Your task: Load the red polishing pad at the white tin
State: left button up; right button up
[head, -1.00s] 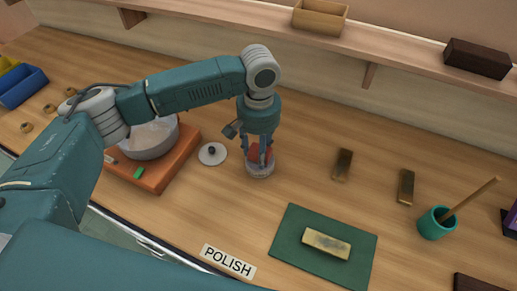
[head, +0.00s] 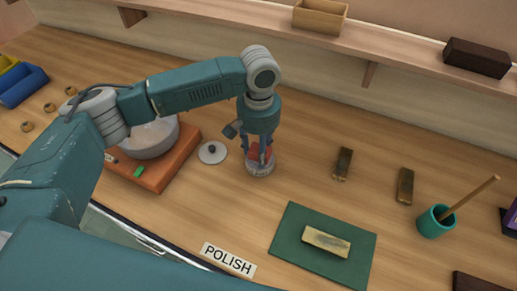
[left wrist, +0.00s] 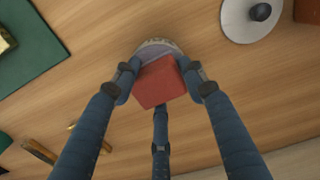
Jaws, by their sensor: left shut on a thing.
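The red polishing pad (head: 258,152) is a small red block between the fingers of my left gripper (head: 260,156). In the left wrist view the pad (left wrist: 159,82) is pinched between the fingertips (left wrist: 160,83) and looks slightly turned. The white tin (head: 261,168) is a low round open tin standing on the table right below the pad. Its rim (left wrist: 158,45) shows behind the pad in the left wrist view. The pad is at the tin's mouth; I cannot tell whether it touches the contents. My right gripper is not in view.
The knobbed lid (head: 212,152) lies left of the tin. An orange board with a grey bowl (head: 152,143) is further left. A green mat (head: 300,261) holds a brass bar (head: 326,242); two dark bars (head: 343,164) lie behind. A teal cup (head: 434,222) stands right.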

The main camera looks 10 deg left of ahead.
aim_at(258, 149)
pick_arm(q)
jog(key=shift+s+f+p, duration=0.2)
jog(key=shift+f+p, duration=0.1)
jog(key=shift+p, duration=0.25)
dwell(1.9)
notch_tip(258, 149, up, 2)
jog(key=p, duration=0.2)
jog(key=shift+w+r+p, duration=0.15)
jog(key=shift+p, duration=0.25)
notch_tip(258, 149, up, 5)
jog(key=p, duration=0.6)
jog(key=shift+r, duration=0.1)
jog(key=shift+w, duration=0.1)
